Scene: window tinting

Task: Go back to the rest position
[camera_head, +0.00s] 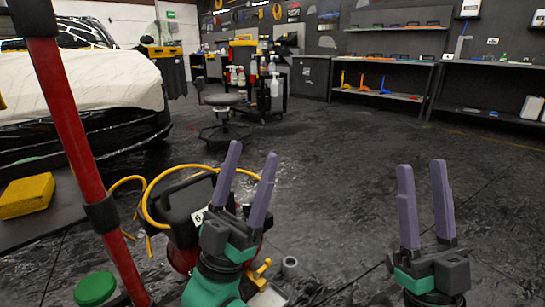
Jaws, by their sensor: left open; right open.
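My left gripper (247,170) is in the lower middle of the head view, raised with its two purple fingers apart and nothing between them. Behind it are a black container with a number label and a yellow hose. My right gripper (423,185) is at the lower right, also raised, with its purple fingers apart and nothing between them. Dark floor shows behind it. The two grippers are well apart and neither touches any object that I can see.
A red pole (67,120) stands close on the left. A yellow sponge-like block (26,196) lies on a dark surface beside it. A car (90,85) with a white cover, a stool (222,99), a bottle cart (264,90) and shelves (385,94) stand farther back. The middle floor is clear.

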